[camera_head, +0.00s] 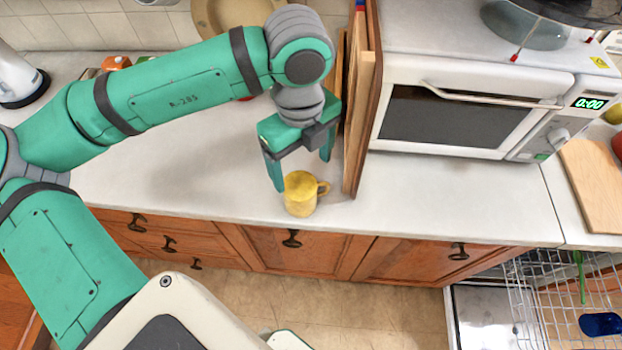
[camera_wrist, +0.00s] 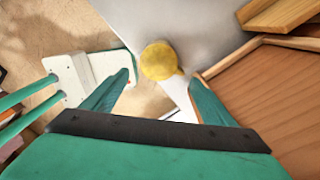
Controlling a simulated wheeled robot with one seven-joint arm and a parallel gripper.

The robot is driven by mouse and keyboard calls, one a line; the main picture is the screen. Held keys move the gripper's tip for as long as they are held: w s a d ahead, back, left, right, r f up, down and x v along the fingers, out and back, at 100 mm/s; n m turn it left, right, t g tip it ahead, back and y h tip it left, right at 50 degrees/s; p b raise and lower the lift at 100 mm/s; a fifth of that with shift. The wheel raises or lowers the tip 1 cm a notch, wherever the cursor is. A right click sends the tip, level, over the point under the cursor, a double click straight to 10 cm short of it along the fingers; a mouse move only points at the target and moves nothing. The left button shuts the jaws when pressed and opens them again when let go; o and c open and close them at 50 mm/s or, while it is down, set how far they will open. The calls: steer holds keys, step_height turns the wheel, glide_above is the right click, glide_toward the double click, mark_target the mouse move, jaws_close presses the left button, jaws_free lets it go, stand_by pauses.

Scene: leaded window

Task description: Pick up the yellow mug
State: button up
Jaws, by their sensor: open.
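The yellow mug (camera_head: 300,195) stands upright on the white countertop near its front edge, with its handle to the right in the head view. It also shows in the wrist view as a yellow round shape (camera_wrist: 158,61), beyond the fingertips and between their lines. My gripper (camera_head: 301,172) is open and empty, pointing down. In the head view its left finger comes down beside the mug's left side and its right finger is above and behind the mug. In the wrist view both fingers (camera_wrist: 163,83) are spread wide. I cannot tell whether either touches the mug.
Upright wooden boards (camera_head: 358,120) stand close to the right of my gripper, beside a white microwave (camera_head: 455,105). The white countertop (camera_head: 190,185) is clear to the left of the mug. A dish rack (camera_head: 560,300) is at lower right. A cutting board (camera_head: 595,185) lies far right.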

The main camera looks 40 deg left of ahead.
mark_target(300, 185)
steer(key=f, duration=0.3)
steer(key=shift+s+a+f, duration=0.2)
steer(key=shift+s+f, duration=0.15)
steer(key=shift+s, duration=0.05)
steer(key=shift+s+a+f, duration=0.1)
steer(key=shift+s+f, duration=0.1)
steer(key=shift+f, duration=0.25)
steer(key=shift+w+a+f, duration=0.1)
steer(key=shift+w+f, duration=0.15)
steer(key=shift+f, duration=1.05)
steer(key=shift+w+f, duration=0.2)
steer(key=shift+f, duration=1.05)
steer(key=c, duration=1.4)
steer(key=shift+r, duration=0.15)
